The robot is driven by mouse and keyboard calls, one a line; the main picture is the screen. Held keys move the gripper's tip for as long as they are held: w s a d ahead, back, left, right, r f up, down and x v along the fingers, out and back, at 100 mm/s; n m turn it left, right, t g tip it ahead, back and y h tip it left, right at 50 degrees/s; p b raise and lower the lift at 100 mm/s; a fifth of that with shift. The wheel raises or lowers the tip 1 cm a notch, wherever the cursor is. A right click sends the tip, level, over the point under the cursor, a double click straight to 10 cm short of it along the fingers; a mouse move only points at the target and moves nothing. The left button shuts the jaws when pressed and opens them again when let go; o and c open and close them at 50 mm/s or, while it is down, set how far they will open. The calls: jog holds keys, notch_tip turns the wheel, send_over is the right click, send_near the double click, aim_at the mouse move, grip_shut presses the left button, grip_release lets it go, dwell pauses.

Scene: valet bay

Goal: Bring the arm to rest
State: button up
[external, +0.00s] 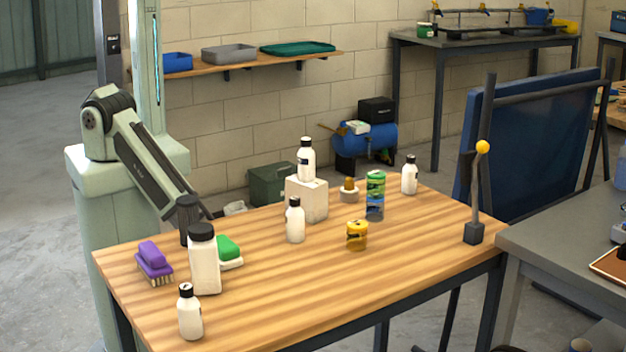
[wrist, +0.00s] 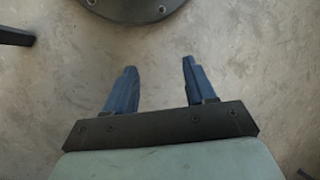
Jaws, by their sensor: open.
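My gripper (wrist: 159,66) shows in the wrist view with its two blue fingers apart and nothing between them. Bare grey concrete floor lies beyond the fingertips. In the external view my arm slopes down from its shoulder toward the table's left back edge. Its lower end is hidden behind the large white bottle (external: 204,262) and the table (external: 330,262), so I cannot see my gripper there.
A purple brush (external: 152,256), a green-topped brush (external: 229,249) and a small white bottle (external: 190,315) stand near the arm. A white block (external: 307,200) carries another bottle (external: 306,160). A yellow-knobbed post (external: 478,195) stands at the right. The table's front middle is clear.

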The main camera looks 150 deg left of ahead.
jog(key=s+d+r+m, duration=0.1)
jog(key=d+r+m, duration=0.1)
jog(key=d, duration=0.5)
jog(key=s+d+r+m, duration=0.1)
jog(key=s+d+m, duration=0.1)
jog(key=d+m, duration=0.2)
jog(key=s+d+r+m+g, duration=0.1)
jog(key=s+d+r+m, duration=0.1)
jog(key=d, duration=0.8)
jog(key=shift+s+r+m+y, duration=0.25)
jog(key=shift+r+m+y, duration=0.15)
jog(key=shift+m, duration=0.1)
